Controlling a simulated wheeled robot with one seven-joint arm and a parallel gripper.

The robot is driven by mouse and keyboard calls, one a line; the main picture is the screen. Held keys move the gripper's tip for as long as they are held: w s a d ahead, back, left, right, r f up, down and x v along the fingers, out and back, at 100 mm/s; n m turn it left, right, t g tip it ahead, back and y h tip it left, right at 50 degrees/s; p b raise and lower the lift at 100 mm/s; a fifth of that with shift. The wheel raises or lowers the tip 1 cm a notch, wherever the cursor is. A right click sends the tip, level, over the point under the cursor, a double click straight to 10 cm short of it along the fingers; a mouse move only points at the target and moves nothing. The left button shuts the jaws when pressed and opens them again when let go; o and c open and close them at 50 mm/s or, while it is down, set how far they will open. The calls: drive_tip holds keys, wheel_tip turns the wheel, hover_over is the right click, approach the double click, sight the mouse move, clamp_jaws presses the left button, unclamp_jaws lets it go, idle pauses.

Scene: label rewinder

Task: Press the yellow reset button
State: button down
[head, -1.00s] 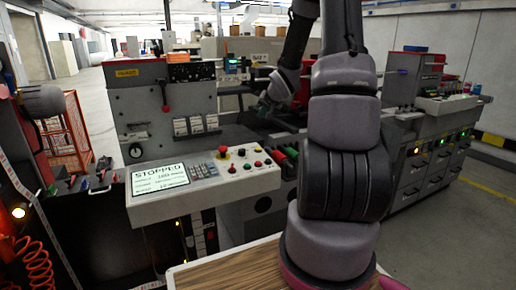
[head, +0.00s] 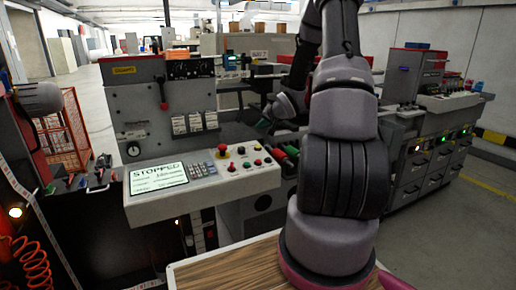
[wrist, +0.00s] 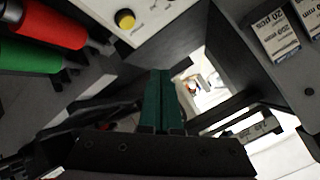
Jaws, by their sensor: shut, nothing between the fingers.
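The yellow button (wrist: 124,18) is a round cap on a pale panel near the top of the wrist view. In the head view I cannot pick it out clearly on the control panel (head: 215,190). My gripper (wrist: 160,75) shows as two green fingers pressed together, empty. They are apart from the button, which lies above and left of the fingertips in the wrist view. In the head view my gripper (head: 272,112) is a small dark shape beyond the panel's right end, with its fingertips hard to make out.
The panel has a STOPPED screen (head: 158,177), a red mushroom button (head: 222,149) and several small buttons. A red roll (wrist: 52,22) and a green roll (wrist: 30,56) lie beside it. A grey upright cabinet (head: 150,105) with a red lever (head: 162,93) stands behind.

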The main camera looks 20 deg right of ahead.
drive_tip(key=shift+w+f, duration=0.15)
drive_tip(key=shift+f, duration=1.05)
drive_tip(key=shift+w+f, duration=0.2)
drive_tip(key=shift+f, duration=0.95)
drive_tip(key=shift+w+f, duration=0.15)
drive_tip(key=shift+f, duration=1.05)
drive_tip(key=shift+f, duration=0.15)
drive_tip(key=shift+w+f, duration=0.1)
drive_tip(key=shift+f, duration=0.15)
drive_tip(key=shift+f, duration=0.45)
drive_tip(key=shift+r, duration=0.85)
drive_tip(key=shift+s+r, duration=0.25)
drive_tip(key=shift+r, duration=1)
drive_tip(key=shift+s+r, duration=0.25)
drive_tip(key=shift+r, duration=1)
